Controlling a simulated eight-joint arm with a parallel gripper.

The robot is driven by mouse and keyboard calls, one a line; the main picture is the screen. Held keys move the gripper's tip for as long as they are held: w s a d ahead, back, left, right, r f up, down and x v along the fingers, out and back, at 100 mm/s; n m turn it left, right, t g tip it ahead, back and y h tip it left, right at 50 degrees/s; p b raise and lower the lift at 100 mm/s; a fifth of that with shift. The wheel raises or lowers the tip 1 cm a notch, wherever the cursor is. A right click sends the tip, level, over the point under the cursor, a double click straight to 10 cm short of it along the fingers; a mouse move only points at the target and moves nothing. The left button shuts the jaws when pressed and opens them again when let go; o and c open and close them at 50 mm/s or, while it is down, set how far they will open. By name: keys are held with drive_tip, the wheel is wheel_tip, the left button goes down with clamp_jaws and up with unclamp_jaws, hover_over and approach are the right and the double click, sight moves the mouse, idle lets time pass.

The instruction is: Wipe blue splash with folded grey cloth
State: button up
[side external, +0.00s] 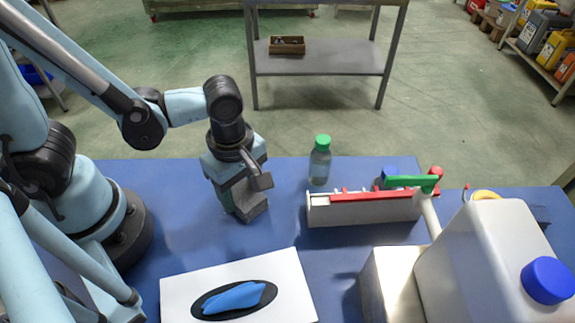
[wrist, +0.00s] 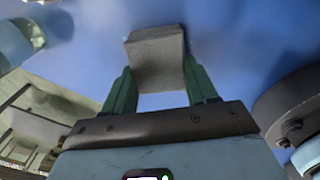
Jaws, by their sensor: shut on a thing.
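My gripper (side external: 246,190) points down over the blue table, left of the middle in the side view. In the wrist view its two green fingers (wrist: 158,72) are shut on a grey block-like thing, which I take as the folded grey cloth (wrist: 156,48). The cloth's grey end also shows below my gripper in the side view (side external: 250,209); whether it touches the table is unclear. A blue patch, the blue splash (side external: 236,297), lies on a dark oval on a white board (side external: 285,275) at the front. My gripper is behind the board, apart from it.
A clear bottle with a green cap (side external: 320,160) stands right of my gripper. A grey rack with red edging (side external: 362,210) is beside it. A large white jug with a blue cap (side external: 490,260) and a metal box (side external: 392,285) fill the front right. Blue table between gripper and board is clear.

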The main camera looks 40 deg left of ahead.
drive_tip(key=w+d, duration=0.3)
drive_tip(key=shift+w+d, duration=0.65)
drive_tip(key=shift+d, duration=0.05)
drive_tip(key=shift+s+a, duration=1.5)
drive_tip(key=shift+s+a+r, duration=0.1)
drive_tip(key=shift+s+a, duration=0.45)
drive_tip(key=shift+s+a+f, duration=0.2)
drive_tip(key=shift+a, duration=0.05)
drive_tip(key=shift+s+a+r, duration=0.2)
drive_tip(key=shift+s+a, duration=1)
drive_tip(key=shift+s, duration=0.05)
drive_tip(key=shift+r, duration=3.95)
drive_tip(key=shift+s, duration=0.1)
